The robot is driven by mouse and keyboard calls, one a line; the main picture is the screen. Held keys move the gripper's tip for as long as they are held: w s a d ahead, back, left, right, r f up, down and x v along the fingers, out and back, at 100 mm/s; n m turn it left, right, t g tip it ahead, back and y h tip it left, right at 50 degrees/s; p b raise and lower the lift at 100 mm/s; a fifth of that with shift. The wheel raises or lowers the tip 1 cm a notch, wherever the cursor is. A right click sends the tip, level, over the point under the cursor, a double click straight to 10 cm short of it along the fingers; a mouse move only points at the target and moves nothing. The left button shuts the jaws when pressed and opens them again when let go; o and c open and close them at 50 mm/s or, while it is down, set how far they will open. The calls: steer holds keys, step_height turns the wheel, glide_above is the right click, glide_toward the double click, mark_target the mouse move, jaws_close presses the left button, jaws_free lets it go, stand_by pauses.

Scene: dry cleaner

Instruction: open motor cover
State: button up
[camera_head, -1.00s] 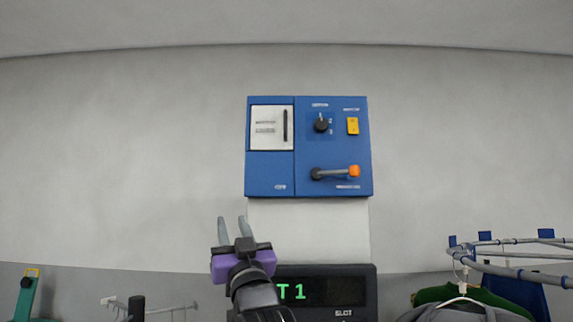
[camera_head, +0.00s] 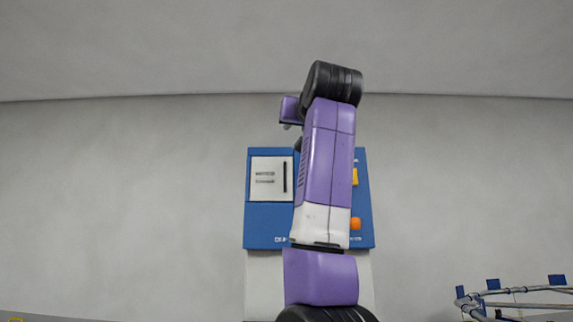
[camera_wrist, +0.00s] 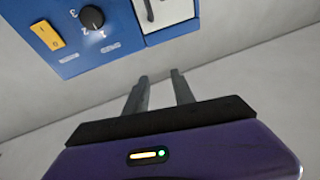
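My gripper's two grey fingers (camera_wrist: 160,74) are apart and empty, pointing towards the wall beside the box.
The box also bears a black rotary knob (camera_wrist: 91,17) and a yellow switch (camera_wrist: 47,35). An orange lever end (camera_head: 355,224) shows beside my arm. A hanging rail (camera_head: 515,303) is at the lower right. The wall around the box is clear.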

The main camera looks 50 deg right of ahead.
steer(key=g+y, duration=0.2)
glide_toward(285, 165)
steer(key=shift+n, duration=0.3)
steer(key=p+x, duration=0.3)
steer(key=x, duration=0.4)
steer(key=shift+w+d, duration=0.25)
steer(key=shift+w+d+p, duration=0.3)
steer(key=shift+w+p, duration=0.05)
steer(key=shift+w, duration=0.1)
jaws_close()
steer(key=shift+a, duration=0.1)
